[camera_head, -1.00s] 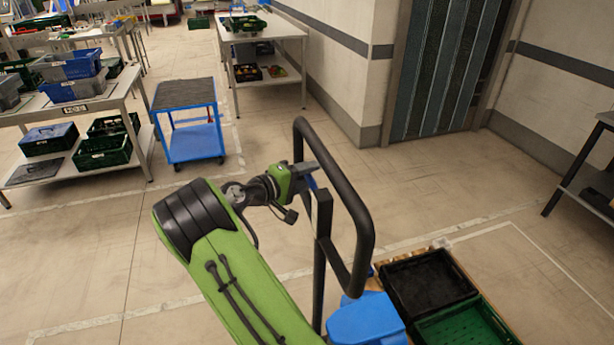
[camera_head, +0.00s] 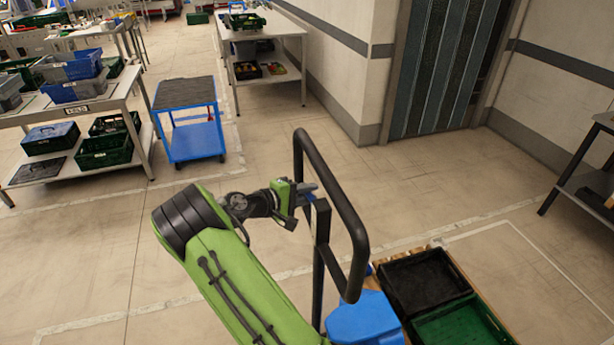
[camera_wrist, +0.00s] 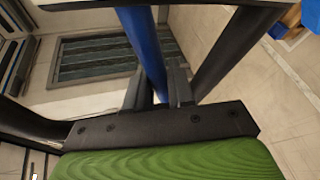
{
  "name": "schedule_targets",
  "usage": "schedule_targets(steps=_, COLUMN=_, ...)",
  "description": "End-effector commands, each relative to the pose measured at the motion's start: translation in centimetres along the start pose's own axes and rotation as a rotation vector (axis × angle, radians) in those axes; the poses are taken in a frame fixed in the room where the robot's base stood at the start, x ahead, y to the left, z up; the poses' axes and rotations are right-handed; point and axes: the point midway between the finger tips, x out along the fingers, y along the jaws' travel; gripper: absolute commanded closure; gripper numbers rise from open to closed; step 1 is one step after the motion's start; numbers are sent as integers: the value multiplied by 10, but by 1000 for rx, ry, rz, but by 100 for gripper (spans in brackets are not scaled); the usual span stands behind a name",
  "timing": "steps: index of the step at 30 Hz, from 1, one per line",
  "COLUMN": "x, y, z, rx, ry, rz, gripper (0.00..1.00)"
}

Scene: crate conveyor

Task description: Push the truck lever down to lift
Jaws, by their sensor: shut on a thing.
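The truck's black loop handle (camera_head: 355,235) stands upright on a black post in the middle of the head view. A blue lever (camera_head: 308,188) sits at the handle, partly hidden by my gripper. My gripper (camera_head: 300,191) is at the left side of the handle, shut on the lever. In the wrist view the blue lever (camera_wrist: 145,45) runs up from between the fingers of my gripper (camera_wrist: 158,92), with a black handle bar (camera_wrist: 235,45) to its right. The truck's blue body (camera_head: 365,320) is below the handle.
A black crate (camera_head: 425,283) and a green crate (camera_head: 462,325) sit low at the right, behind the truck's blue body. A blue cart (camera_head: 190,120) and a table (camera_head: 100,100) with crates stand back left. The floor between is clear.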

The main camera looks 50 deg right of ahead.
Motion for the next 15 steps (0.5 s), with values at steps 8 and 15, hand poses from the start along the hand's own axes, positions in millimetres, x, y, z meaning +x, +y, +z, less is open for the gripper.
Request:
schedule_targets(steps=8, x=1, y=-7, z=1, rx=-83, ry=-16, rz=-31, gripper=100)
schedule_targets(steps=15, x=1, y=-8, z=1, rx=-82, ry=-16, rz=-32, gripper=71)
